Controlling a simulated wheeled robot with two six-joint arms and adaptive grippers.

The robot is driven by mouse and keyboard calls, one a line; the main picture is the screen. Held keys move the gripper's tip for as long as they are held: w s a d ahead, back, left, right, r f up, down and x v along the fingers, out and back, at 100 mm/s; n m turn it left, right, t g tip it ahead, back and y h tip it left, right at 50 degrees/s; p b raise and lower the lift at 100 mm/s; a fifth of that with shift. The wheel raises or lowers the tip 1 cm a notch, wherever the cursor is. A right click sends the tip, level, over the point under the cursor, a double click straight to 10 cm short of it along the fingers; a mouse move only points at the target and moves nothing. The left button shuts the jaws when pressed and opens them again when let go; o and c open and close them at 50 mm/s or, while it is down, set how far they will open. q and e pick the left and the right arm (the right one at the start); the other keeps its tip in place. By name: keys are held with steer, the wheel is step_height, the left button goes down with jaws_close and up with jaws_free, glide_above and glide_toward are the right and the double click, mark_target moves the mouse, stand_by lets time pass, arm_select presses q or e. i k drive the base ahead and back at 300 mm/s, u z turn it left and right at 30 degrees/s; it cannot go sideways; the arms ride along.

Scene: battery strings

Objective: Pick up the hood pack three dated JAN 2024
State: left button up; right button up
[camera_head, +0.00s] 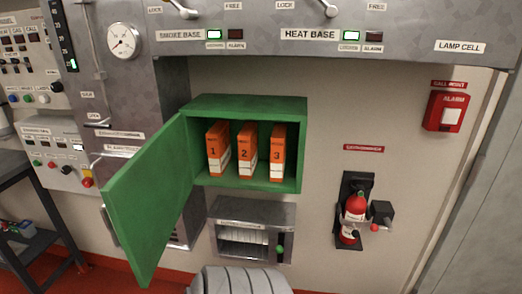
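A green cabinet (303,150) is fixed to the wall with its green door (150,205) swung open to the left. Inside stand three upright orange packs with white lower labels. Pack 1 (213,140) is on the left, pack 2 (246,142) in the middle, and pack 3 (278,143) on the right. The packs stand apart with small gaps. The label dates are too small to read, so JAN 2024 cannot be confirmed on pack 3. Neither of my grippers is in view.
A metal panel (410,22) overhangs above the cabinet. A grey slotted unit (230,210) with a green-knobbed lever (280,250) is below. A red extinguisher (355,207) and red alarm box (446,111) are to the right. A dark shelf stand (25,170) is far left.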

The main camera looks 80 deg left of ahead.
mark_target(278, 138)
steer(key=u, duration=0.85)
steer(key=i, duration=0.8)
steer(key=u, duration=0.85)
